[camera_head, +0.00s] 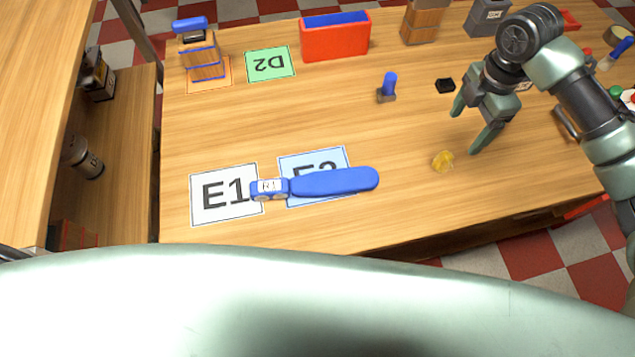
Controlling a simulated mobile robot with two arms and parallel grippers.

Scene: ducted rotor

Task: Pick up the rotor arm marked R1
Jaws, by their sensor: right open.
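The rotor arm R1 (334,182) is a long blue paddle with a block end labelled "R1" on the left. It lies across the blue card (330,158), whose label is partly covered, and its block end overlaps the edge of the white E1 card (223,208). My right gripper (464,130) is open and empty above the right part of the table, to the right of the rotor arm and apart from it. My left gripper is out of view.
A blue peg (389,84) and a black block (445,86) stand farther back.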

